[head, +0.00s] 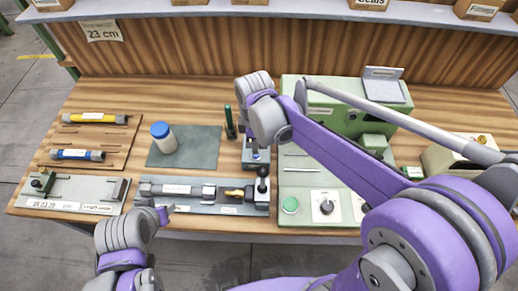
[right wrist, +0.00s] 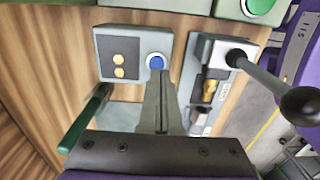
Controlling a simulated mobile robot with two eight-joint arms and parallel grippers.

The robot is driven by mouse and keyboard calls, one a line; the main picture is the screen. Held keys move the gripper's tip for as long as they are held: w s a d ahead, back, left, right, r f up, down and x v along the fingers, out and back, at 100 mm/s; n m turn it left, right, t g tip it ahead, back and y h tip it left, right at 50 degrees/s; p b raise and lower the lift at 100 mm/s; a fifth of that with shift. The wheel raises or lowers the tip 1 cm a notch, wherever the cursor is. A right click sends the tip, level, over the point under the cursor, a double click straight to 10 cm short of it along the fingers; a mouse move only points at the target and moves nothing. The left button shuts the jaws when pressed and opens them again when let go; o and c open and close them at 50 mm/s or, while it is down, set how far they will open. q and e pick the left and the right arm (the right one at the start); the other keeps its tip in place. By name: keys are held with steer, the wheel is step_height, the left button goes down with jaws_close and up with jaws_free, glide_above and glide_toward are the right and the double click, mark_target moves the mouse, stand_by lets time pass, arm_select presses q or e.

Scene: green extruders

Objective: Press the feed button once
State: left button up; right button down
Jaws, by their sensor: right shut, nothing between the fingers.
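A small grey box (right wrist: 104,42) carries a round blue button (right wrist: 155,61) and a dark plate with two yellow dots. My right gripper (right wrist: 157,76) is shut and empty, pointing at the blue button. Its tips overlap the button's lower edge in the wrist view; I cannot tell whether they touch it. A green button (head: 290,205) sits on the green machine's front panel. No readable label shows which one is the feed button. My left gripper (head: 160,212) is low at the bench's front edge, its jaws unclear.
A black-knobbed lever (right wrist: 299,104) on a grey fixture stands right of the blue button. A dark green upright handle (right wrist: 86,122) stands to its left. The green machine (head: 315,118) is at the right. A blue-capped jar (head: 163,140) stands on a mat at the left.

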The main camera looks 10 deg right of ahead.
step_height(320, 180, up, 10)
stand_by(0.3)
steer(key=shift+r, duration=0.1)
steer(key=shift+d, duration=0.1)
steer(key=m+t, duration=0.6)
steer(key=m, duration=0.9)
glide_toward(258, 157)
steer(key=s+d+f, duration=0.2)
steer(key=s+d, duration=0.5)
steer(key=shift+d, duration=0.15)
